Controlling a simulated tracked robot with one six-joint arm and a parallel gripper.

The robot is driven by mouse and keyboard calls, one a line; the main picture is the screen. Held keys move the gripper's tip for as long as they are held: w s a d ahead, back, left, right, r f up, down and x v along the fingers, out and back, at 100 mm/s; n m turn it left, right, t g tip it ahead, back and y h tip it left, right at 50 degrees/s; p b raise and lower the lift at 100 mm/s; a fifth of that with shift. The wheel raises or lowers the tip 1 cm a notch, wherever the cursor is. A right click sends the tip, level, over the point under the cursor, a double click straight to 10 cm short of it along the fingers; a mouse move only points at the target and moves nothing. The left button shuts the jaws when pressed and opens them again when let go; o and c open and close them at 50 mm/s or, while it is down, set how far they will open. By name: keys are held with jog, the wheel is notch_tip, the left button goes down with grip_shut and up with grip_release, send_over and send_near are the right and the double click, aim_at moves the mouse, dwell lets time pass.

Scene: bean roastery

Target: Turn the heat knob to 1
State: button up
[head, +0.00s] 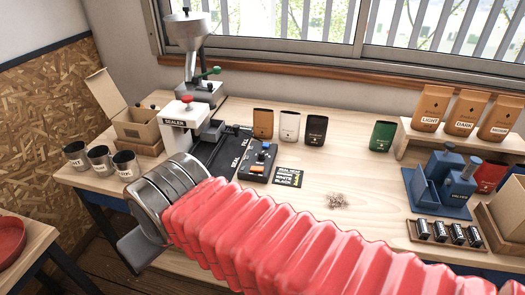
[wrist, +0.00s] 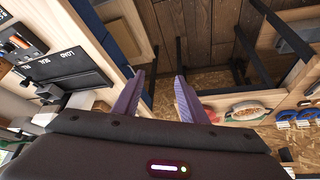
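The control box (head: 258,164) is dark and sits on the bench beside the sealer (head: 187,112). It carries small dark, blue and orange controls; the heat knob's setting is too small to read. A dark card with seal heat lettering (head: 289,177) lies to its right. In the wrist view, a dark panel with an orange control (wrist: 20,40) shows at the upper left. My gripper (wrist: 159,75) is open and empty, its two purple fingers apart, with the bench edge to its left. In the head view my arm hides part of the bench front.
Three metal cups (head: 98,158) stand at the bench's left end, by an open cardboard box (head: 133,125). Several pouches (head: 290,125) stand behind the control box. Spilled beans (head: 337,200) lie mid-bench. A blue device (head: 445,180) stands right. Floor (wrist: 200,30) shows beyond my fingers.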

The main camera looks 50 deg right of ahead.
jog(key=w+d+r+m+g, duration=0.2)
jog(key=w+d+r+m, duration=0.2)
jog(key=w+d+m, duration=0.6)
jog(key=m+y, duration=0.2)
jog(key=m, duration=1.9)
send_over(262, 153)
jog(key=s+d, duration=0.3)
jog(key=s, duration=0.3)
notch_tip(262, 153, down, 6)
jog(key=shift+w+a+f+t, duration=0.15)
jog(key=shift+w+a+t, duration=0.1)
jog(key=shift+t, duration=0.05)
jog(key=shift+f, duration=0.1)
jog(key=x, duration=1.3)
jog(key=shift+w+f, duration=0.15)
jog(key=shift+f, duration=0.2)
